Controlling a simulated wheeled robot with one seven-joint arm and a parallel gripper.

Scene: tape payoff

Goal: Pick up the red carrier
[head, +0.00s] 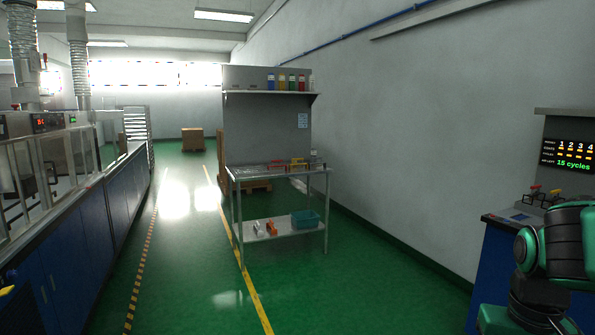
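A small red frame-like object (277,166), which looks like the red carrier, sits on the top of a metal table (245,178) in the middle distance. A similar yellow object (297,163) is just to its right. Both are small at this distance, so details are unclear. Another small red-topped piece (535,189) shows on the blue console at the right; I cannot tell what it is. Part of my green and black arm shows at the lower right. My gripper is not in view.
Several coloured bottles (290,82) stand on the shelf above the table. A teal bin (305,219) is on its lower shelf. Blue cabinets (85,235) with machines line the left. The blue console (499,250) stands at right. Green floor (340,290) is clear before the table.

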